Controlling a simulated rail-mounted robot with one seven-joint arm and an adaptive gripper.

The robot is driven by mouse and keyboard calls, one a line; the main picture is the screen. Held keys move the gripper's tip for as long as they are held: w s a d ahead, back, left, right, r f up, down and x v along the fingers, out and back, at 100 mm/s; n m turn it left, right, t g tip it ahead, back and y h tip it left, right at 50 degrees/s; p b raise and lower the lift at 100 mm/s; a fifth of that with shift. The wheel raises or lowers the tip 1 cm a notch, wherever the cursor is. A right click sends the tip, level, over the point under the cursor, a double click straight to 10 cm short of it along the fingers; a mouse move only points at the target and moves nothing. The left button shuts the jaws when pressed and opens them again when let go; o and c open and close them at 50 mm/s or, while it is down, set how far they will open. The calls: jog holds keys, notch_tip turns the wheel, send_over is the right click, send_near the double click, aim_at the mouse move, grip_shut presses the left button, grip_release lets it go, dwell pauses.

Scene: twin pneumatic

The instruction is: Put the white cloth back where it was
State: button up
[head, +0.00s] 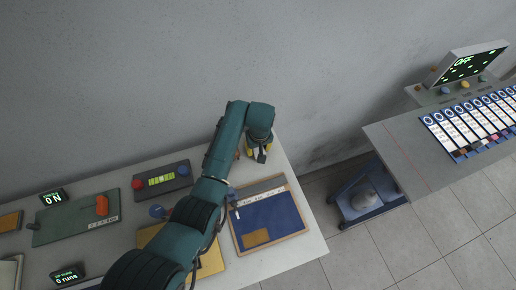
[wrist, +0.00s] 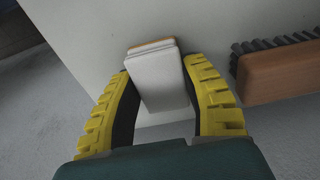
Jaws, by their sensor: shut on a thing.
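My gripper (head: 261,155) is over the far right corner of the table, beyond the blue board. In the wrist view my gripper (wrist: 160,82) has its yellow-ribbed fingers on both sides of a white, folded, block-like piece, which looks like the white cloth (wrist: 158,78). A tan edge shows at the cloth's far end. In the head view the cloth is too small and too covered by the gripper to make out clearly. I cannot tell whether the cloth touches the table surface.
A wooden brush (wrist: 282,74) with dark bristles lies right of the gripper in the wrist view. A blue board (head: 270,222) lies on the table (head: 305,205). A red-and-blue button box (head: 161,180) stands left. A blue cart (head: 342,200) stands on the floor, right.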

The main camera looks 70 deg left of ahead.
jog(key=shift+f, duration=0.1)
jog(key=o, duration=0.9)
jog(key=shift+o, duration=0.2)
notch_tip(320, 180, up, 12)
jog(key=d+p, duration=0.1)
jog(key=p, duration=0.1)
jog(key=shift+d, duration=0.3)
